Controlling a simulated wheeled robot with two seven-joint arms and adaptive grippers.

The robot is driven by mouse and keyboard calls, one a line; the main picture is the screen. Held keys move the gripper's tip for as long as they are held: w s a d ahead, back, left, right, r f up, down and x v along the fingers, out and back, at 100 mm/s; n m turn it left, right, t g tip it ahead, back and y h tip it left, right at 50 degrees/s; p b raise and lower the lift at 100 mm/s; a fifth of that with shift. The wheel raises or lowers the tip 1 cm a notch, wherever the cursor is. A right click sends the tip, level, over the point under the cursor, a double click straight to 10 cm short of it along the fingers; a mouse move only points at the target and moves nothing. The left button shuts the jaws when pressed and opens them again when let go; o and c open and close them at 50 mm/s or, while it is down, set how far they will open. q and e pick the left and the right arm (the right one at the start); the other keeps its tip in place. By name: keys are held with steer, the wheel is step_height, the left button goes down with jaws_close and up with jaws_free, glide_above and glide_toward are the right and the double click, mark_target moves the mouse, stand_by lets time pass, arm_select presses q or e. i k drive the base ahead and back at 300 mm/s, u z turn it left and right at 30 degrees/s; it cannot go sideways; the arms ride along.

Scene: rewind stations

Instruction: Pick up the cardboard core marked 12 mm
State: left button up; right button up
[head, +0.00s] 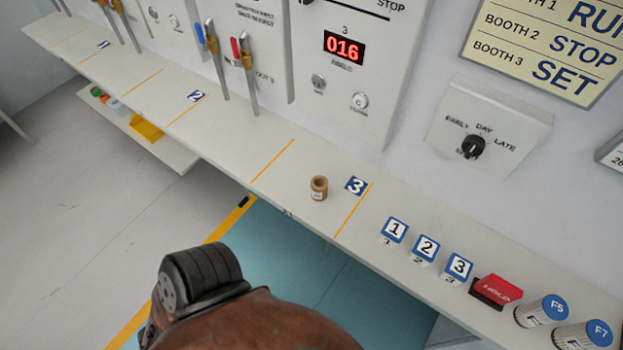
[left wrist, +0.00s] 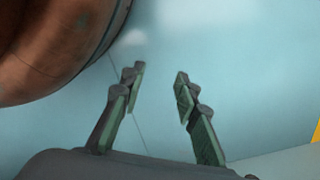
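A small brown cardboard core (head: 319,188) stands upright on the white shelf, left of the blue 3 marker. It carries a pale label that is too small to read, so I cannot tell whether it says 12 mm. The core does not show in that view. My brown arm fills the bottom of the head view, below and left of the core. My right gripper is not in view.
The shelf (head: 228,150) has orange dividing lines. Right of the core stand several numbered blocks (head: 427,248), a red HOLD block (head: 496,291) and blue-topped cylinders (head: 543,310). The shelf around the core is clear.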

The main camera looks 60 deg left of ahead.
mark_target(319, 184)
steer(key=u, duration=1.5)
